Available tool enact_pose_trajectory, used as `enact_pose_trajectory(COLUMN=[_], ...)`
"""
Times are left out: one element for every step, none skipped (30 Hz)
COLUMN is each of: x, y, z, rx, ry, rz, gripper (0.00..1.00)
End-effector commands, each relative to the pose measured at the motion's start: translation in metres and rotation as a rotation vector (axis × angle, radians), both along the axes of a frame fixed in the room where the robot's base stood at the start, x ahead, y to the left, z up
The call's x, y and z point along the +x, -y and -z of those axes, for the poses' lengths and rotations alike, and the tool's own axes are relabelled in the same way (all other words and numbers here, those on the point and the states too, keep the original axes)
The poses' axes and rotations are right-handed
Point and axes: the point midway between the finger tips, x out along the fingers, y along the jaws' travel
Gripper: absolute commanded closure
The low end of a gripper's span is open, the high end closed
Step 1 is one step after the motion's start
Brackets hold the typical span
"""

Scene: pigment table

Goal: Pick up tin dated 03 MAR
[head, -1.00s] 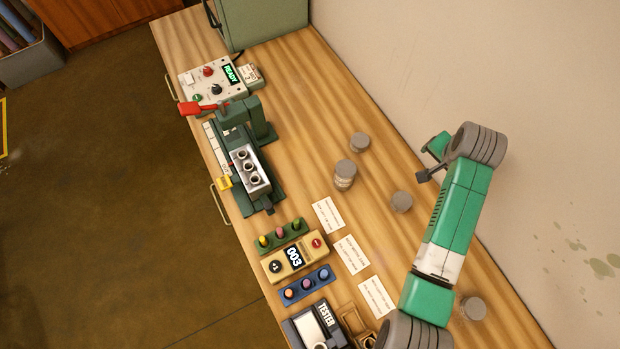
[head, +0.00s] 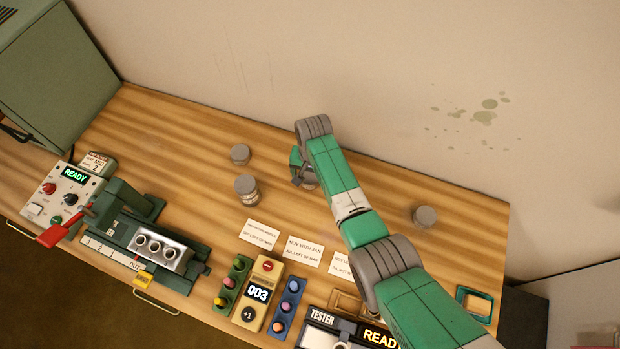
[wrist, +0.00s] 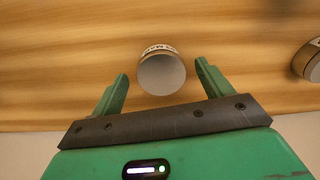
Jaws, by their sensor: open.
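A round grey-lidded tin (wrist: 162,75) lies ahead of and between the open fingers of my gripper (wrist: 161,72) in the wrist view. Its label is partly turned away; letters like "MA" show, but I cannot read the full date. In the head view my gripper (head: 298,170) is at this tin (head: 311,181), which the arm partly hides. Other similar tins stand on the table: one at the back left (head: 240,154), a taller-looking one in front of it (head: 247,190), and one to the right of my arm (head: 424,216). Their dates are not readable.
White cards (head: 304,250) lie in front of the tins. A counter reading 003 (head: 258,291), a tester (head: 335,325) and a green press (head: 130,205) line the front edge. A wall (head: 400,90) rises behind. Bare wood lies between the tins.

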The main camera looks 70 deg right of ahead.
Motion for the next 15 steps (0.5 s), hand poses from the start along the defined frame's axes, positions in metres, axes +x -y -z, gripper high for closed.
enact_pose_trajectory(x=[0.0000,0.0001,0.0002,0.0002,0.0003,0.0003,0.0003,0.0003,0.0003,0.0003,0.0003,0.0003,0.0004,0.0004,0.0004], y=[0.0002,0.0002,0.0002,0.0002,0.0001,0.0000,0.0000,0.0000,0.0000,-0.0001,-0.0001,-0.0001,-0.0001,-0.0001,-0.0001], z=[0.0033,0.0037,0.0036,0.0034,0.0032,0.0032,0.0031,0.0031,0.0031,0.0031,0.0031,0.0030,0.0030,0.0030,0.0030], rx=[0.000,-0.001,-0.001,-0.001,-0.001,-0.001,-0.001,-0.001,-0.001,-0.001,-0.001,-0.001,-0.001,-0.001,-0.001], ry=[0.000,0.000,0.000,0.000,0.001,0.001,0.001,0.001,0.001,0.001,0.001,0.001,0.001,0.001,0.001], rz=[0.000,0.000,0.000,0.000,0.000,0.000,0.000,0.000,-0.001,-0.001,-0.001,-0.001,-0.001,-0.001,-0.001], gripper=[0.22,0.22,0.22,0.22,0.22,0.22,0.22,0.26,0.33,0.39,0.45,0.53,0.59,0.65,0.71])
